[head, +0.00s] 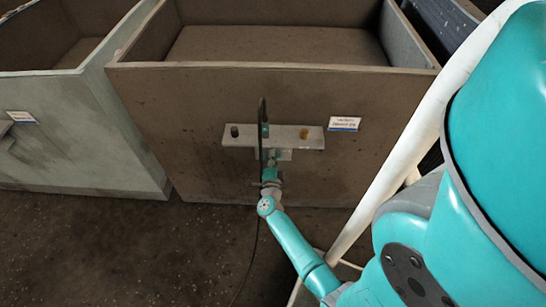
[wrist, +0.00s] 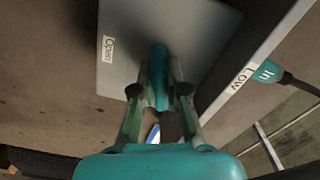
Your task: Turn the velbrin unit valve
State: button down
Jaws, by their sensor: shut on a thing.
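In the wrist view a teal valve handle (wrist: 158,75) stands out from a grey plate (wrist: 185,30) marked "Open" at its left edge. The two fingers of my gripper (wrist: 159,93) are on either side of the handle, shut on it. In the head view my gripper (head: 270,180) is at the front of the brown unit (head: 200,150), just below a grey bracket (head: 284,137). The handle itself is hard to make out there. A white label (head: 345,123) is on the unit, its text too small to read.
A teal connector marked "In" (wrist: 267,71) with a dark hose sits beside a "Low" label (wrist: 240,79), right of the handle. A grey-green bin (head: 75,130) stands left; dark floor lies in front.

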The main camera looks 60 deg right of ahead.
jog(key=n, duration=0.6)
jog(key=shift+n, duration=0.3)
jog(key=n, duration=0.5)
jog(key=shift+n, duration=0.3)
jog(key=c, duration=1.2)
grip_release()
jog(key=shift+a, duration=0.1)
jog(key=v, duration=1.2)
jog(key=shift+f, duration=0.1)
